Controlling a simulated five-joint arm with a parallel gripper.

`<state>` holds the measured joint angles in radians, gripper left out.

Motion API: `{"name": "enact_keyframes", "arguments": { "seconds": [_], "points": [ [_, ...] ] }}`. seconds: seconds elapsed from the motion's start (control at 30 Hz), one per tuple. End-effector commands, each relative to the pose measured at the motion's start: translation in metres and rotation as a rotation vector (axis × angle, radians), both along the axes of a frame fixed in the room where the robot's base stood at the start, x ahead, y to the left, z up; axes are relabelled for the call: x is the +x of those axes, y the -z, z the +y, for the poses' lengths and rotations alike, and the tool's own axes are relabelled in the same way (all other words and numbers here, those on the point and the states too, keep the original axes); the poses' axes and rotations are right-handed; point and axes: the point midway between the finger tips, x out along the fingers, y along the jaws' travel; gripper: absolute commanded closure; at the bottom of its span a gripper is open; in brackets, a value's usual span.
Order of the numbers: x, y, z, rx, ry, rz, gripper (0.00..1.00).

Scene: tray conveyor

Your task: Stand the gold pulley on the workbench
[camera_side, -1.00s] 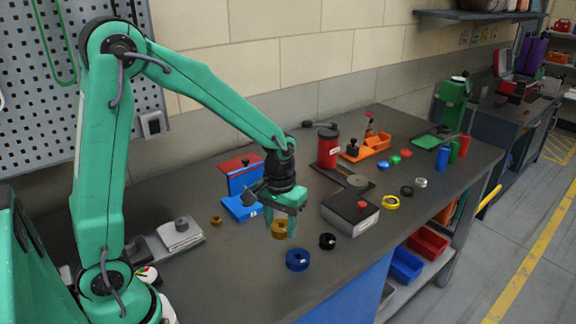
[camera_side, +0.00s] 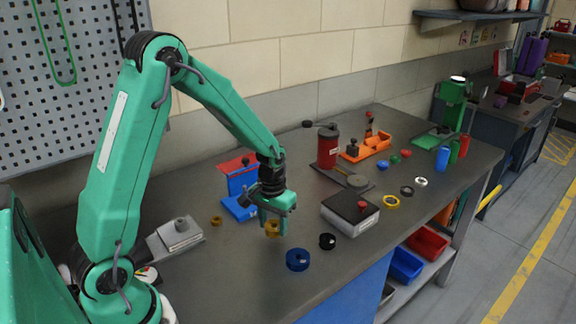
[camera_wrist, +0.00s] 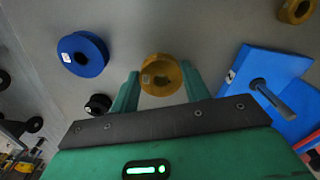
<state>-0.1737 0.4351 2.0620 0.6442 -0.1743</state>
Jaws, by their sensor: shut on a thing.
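The gold pulley (camera_side: 271,230) is between the fingers of my gripper (camera_side: 273,226), low over the grey workbench (camera_side: 243,275). In the wrist view the gold pulley (camera_wrist: 161,70) sits between the two green fingertips of my gripper (camera_wrist: 160,88), its round face with a small tag toward the camera. The gripper is shut on it. I cannot tell whether the pulley touches the bench top. Part of it is hidden by a finger in the side view.
A blue pulley (camera_side: 297,260) and a black pulley (camera_side: 327,241) lie just right of the gripper. A smaller gold ring (camera_side: 216,221) lies to the left. A blue stand (camera_side: 240,207) is close behind. The bench front left is clear.

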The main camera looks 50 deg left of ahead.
Motion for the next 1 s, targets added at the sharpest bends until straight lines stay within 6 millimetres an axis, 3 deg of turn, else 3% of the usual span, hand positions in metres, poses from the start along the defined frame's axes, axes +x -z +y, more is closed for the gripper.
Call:
{"name": "enact_keyframes", "arguments": {
  "seconds": [0.2, 0.67, 0.7, 0.8, 1.0],
  "points": [
    [0.0, 0.02, 0.0, 0.0, 0.0, 0.001, 0.79],
    [0.0, 0.025, 0.0, 0.0, 0.0, 0.001, 0.79],
    [0.0, 0.025, 0.0, 0.0, 0.0, 0.001, 0.5],
    [0.0, 0.025, 0.0, 0.0, 0.0, 0.001, 0.32],
    [0.0, 0.025, 0.0, 0.0, 0.0, 0.001, 0.32]
  ]
}}
